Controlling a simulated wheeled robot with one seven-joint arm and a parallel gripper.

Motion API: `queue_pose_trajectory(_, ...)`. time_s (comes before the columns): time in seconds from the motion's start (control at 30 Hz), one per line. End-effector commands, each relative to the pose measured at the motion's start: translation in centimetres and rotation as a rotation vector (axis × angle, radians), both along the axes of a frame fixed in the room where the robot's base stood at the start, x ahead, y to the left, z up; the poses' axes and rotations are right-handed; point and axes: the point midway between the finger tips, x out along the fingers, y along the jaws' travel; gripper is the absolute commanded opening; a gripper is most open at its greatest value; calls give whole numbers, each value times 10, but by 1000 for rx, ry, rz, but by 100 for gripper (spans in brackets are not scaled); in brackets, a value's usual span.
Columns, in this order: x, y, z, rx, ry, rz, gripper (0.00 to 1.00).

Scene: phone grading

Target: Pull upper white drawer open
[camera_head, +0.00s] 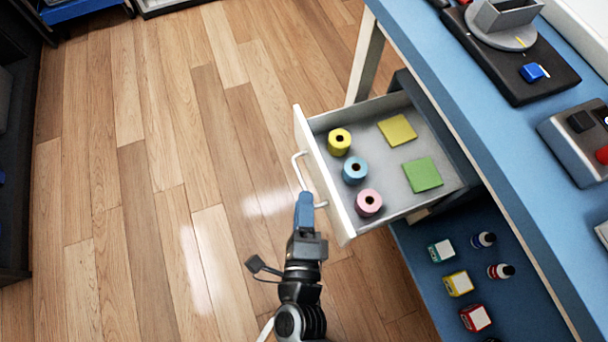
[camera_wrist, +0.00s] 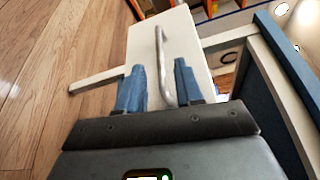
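The upper white drawer (camera_head: 324,185) stands pulled well out from under the blue-topped bench in the head view. Its white front also shows in the wrist view (camera_wrist: 190,45). A curved bar handle (camera_head: 299,172) is on its front, and it shows in the wrist view (camera_wrist: 162,60). My gripper (camera_head: 305,196) is at the near end of the handle. In the wrist view its two blue fingers (camera_wrist: 159,66) are apart, with the handle between them and gaps on both sides. Contact with the handle cannot be made out.
The drawer holds yellow, blue and pink rolls (camera_head: 354,171) and yellow and green pads (camera_head: 422,174). Small boxes and bottles (camera_head: 459,283) lie on a blue shelf below. The bench top (camera_head: 475,120) carries devices. The wooden floor (camera_head: 150,170) to the left is clear.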

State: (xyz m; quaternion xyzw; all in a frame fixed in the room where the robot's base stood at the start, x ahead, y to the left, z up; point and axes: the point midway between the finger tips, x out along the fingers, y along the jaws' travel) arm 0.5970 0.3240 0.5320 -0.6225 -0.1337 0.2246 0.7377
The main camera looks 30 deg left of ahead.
Motion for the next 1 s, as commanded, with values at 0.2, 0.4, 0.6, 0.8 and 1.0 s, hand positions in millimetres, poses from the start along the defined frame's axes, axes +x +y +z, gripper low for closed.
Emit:
queue_pose_trajectory(0.2, -21, -12, 2, 0, 0, 0, 36)
queue_pose_trajectory(0.4, -24, -14, 3, 0, -1, 0, 36)
queue_pose_trajectory(0.6, -23, -14, 2, 0, -1, 0, 36)
queue_pose_trajectory(0.8, -23, -14, 2, 0, -1, 0, 36)
queue_pose_trajectory(1.0, -24, -13, 2, 0, 0, 0, 36)
